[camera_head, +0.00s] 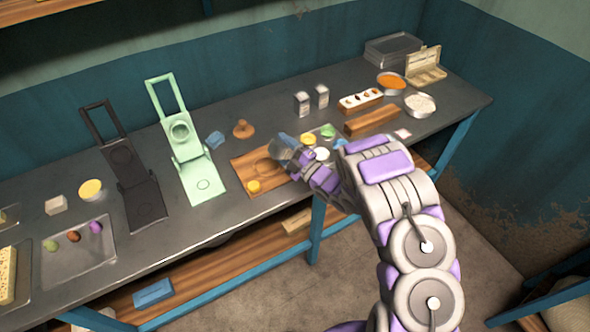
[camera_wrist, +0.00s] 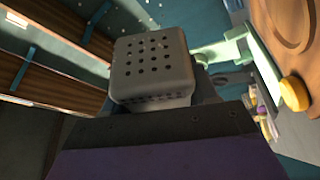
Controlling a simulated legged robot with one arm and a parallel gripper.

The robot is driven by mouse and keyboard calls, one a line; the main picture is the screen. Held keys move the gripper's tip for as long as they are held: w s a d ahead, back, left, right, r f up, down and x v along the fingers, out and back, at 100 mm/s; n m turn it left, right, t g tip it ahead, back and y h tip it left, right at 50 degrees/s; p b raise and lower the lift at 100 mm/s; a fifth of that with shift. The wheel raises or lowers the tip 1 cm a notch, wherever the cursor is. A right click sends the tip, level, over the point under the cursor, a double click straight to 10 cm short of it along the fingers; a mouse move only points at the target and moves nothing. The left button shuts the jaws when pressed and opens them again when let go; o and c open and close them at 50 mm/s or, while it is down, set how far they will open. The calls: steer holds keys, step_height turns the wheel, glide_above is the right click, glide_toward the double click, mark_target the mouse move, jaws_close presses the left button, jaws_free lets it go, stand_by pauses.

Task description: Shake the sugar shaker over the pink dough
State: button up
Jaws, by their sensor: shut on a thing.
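My gripper (camera_head: 297,157) is over the right part of a wooden board on the bench, shut on the sugar shaker (camera_head: 282,147). In the wrist view the shaker (camera_wrist: 152,65) shows a grey, squared cap with several dark holes, sticking out past my gripper's dark edge. Small white specks show near the cap. The wooden board (camera_head: 243,165) has a round groove, partly hidden by the shaker and gripper; it also shows in the wrist view (camera_wrist: 275,15). I cannot make out any pink dough in either view.
A yellow piece (camera_head: 253,186) sits at the board's front. A pale green press (camera_head: 188,150) and a black press (camera_head: 130,170) stand to the left. Behind are two small shakers (camera_head: 312,99), a wooden holder (camera_head: 361,100) and bowls (camera_head: 419,104). A brown stamp (camera_head: 243,129) stands behind the board.

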steer(key=shift+f, duration=0.55)
step_height(320, 180, up, 3)
steer(key=shift+s+r, duration=0.1)
steer(key=shift+r, duration=0.05)
step_height(320, 180, down, 3)
steer(key=shift+f+b, duration=0.1)
steer(key=shift+b, duration=1)
steer(key=shift+r+p, duration=0.65)
steer(key=shift+r, duration=1)
step_height(320, 180, down, 3)
steer(key=b, duration=0.2)
steer(key=shift+f+b, duration=0.15)
steer(key=shift+b, duration=0.15)
step_height(320, 180, up, 3)
steer(key=shift+r+p, duration=0.2)
steer(key=shift+p, duration=0.2)
step_height(320, 180, down, 3)
steer(key=shift+f+b, duration=0.15)
steer(key=shift+b, duration=1.05)
step_height(320, 180, up, 3)
steer(key=shift+r+p, duration=0.15)
steer(key=shift+p, duration=0.55)
step_height(320, 180, down, 4)
steer(key=shift+r+b, duration=0.25)
steer(key=shift+b, duration=1)
steer(key=shift+r, duration=0.15)
